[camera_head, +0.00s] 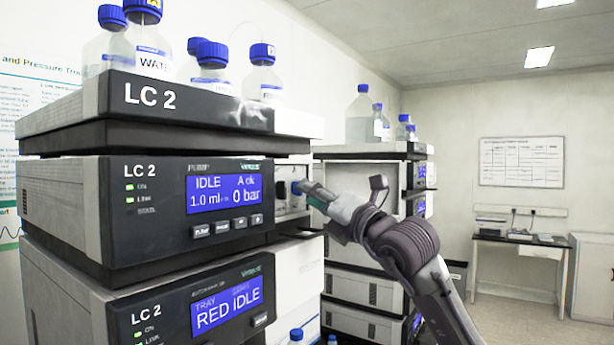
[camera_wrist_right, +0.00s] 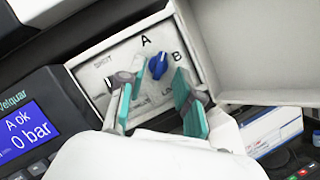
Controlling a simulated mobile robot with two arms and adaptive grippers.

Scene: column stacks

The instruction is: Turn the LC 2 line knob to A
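The LC 2 pump unit (camera_head: 160,215) is at the left in the head view, its display reading IDLE, A ok, 0 bar. A pale valve panel (camera_wrist_right: 105,62) beside the display carries the blue line knob (camera_wrist_right: 158,66); labels A and B stand above and to the right of the knob. I cannot tell exactly which label it points to. The knob also shows small in the head view (camera_head: 297,187). My right gripper (camera_wrist_right: 154,92) has its teal fingers apart and empty, with the knob just beyond the fingertips and between them. My left gripper is not in view.
An LC 2 tray unit (camera_head: 175,310) reading RED IDLE is below. Bottles with blue caps (camera_head: 262,75) stand on top. A second instrument stack (camera_head: 365,290) is behind my right arm. A white panel (camera_wrist_right: 245,50) juts beside the valve panel. A desk (camera_head: 520,260) is far right.

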